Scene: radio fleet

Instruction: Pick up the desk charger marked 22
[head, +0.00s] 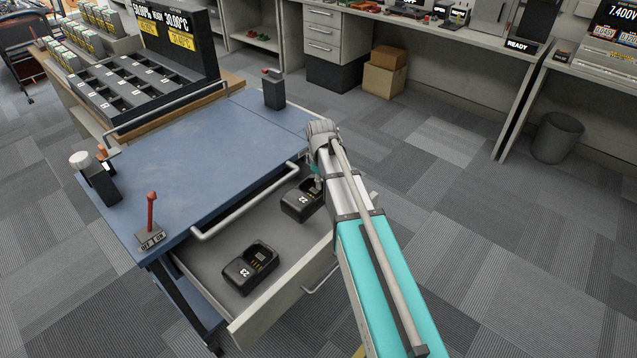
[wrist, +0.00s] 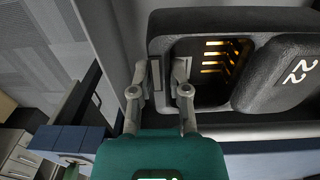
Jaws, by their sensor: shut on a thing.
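The desk charger marked 22 (head: 297,201) is a black block with an open pocket, in the open drawer (head: 212,257) of the blue-topped cart. Its number and the gold contacts in its pocket show large in the wrist view (wrist: 285,85). My gripper (wrist: 161,75) is shut on the wall of the charger at the pocket's end, one finger outside and one inside the pocket. In the head view my arm hides part of the charger's right side. I cannot tell whether the charger touches the drawer floor.
A second charger, marked 23 (head: 250,268), sits nearer the drawer front. The cart's blue top (head: 200,160) and curved handle (head: 243,203) lie to the left. A black upright device (head: 273,90) stands on the far corner.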

